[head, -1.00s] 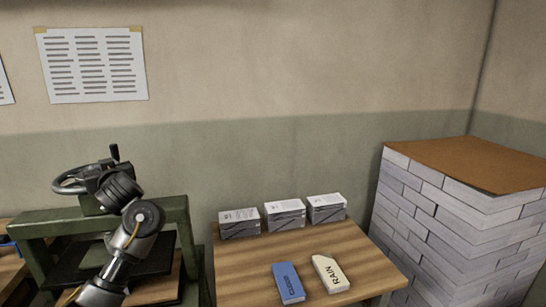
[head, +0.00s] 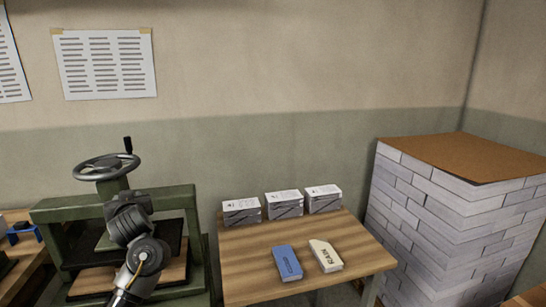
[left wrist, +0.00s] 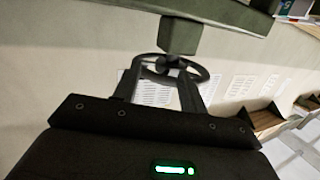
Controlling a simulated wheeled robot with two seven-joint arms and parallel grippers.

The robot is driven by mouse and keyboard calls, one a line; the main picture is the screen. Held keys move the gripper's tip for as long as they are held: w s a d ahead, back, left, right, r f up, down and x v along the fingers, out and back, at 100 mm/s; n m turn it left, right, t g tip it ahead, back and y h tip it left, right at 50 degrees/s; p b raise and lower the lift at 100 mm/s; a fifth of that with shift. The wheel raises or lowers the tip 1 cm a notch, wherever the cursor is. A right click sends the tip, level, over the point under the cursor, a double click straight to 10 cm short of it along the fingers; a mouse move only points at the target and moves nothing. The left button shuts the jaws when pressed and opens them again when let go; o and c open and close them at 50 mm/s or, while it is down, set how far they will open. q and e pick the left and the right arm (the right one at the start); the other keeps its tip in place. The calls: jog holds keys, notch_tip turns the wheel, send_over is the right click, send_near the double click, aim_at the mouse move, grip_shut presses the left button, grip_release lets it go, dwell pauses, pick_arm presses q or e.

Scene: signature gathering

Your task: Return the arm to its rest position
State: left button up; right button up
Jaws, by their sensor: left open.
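My left arm (head: 135,232) rises from the bottom left of the head view, bent in front of the green press. Its gripper cannot be made out there. In the left wrist view my left gripper (left wrist: 160,75) shows as two dark fingers spread apart, with nothing seen between them but the background. The press's handwheel (left wrist: 178,68) appears beyond the fingers in that tilted view. My right gripper is in neither view.
The green press (head: 70,210) with its handwheel (head: 105,166) stands behind my arm. A wooden table (head: 335,282) to the right bears three grey-white stacks (head: 284,204), a blue block (head: 286,263) and a cream RAIN block (head: 326,256). A tall paper stack (head: 430,215) stands at right.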

pick_arm(q)
jog(key=s+d+f+m+g+h, duration=0.1)
jog(key=s+d+f+m+h, duration=0.1)
jog(key=s+d+f, duration=0.45)
jog(key=s+d+f+m+g+h, duration=0.1)
jog(key=s+f+h, duration=0.25)
jog(key=f, duration=0.65)
jog(key=s+d+f+m+g+h, duration=0.15)
jog(key=s+d+f, duration=0.3)
jog(key=f, duration=0.45)
jog(key=s+d+f+m+g+h, duration=0.1)
jog(key=s+d+f+g, duration=0.15)
jog(key=s, duration=0.85)
jog(key=s+d+f+m+g+h, duration=0.15)
jog(key=s+f, duration=0.25)
jog(key=s, duration=0.7)
jog(key=s+d+f+m+g, duration=0.1)
jog(key=s+f+g, duration=0.2)
jog(key=s, duration=0.8)
notch_tip(320, 180, down, 28)
jog(key=s, duration=0.2)
jog(key=s+a+f+g, duration=0.2)
jog(key=s+a+f, duration=0.1)
jog(key=s+f, duration=1)
jog(key=s, duration=0.2)
jog(key=shift+s+f, duration=0.3)
jog(key=shift+s, duration=0.05)
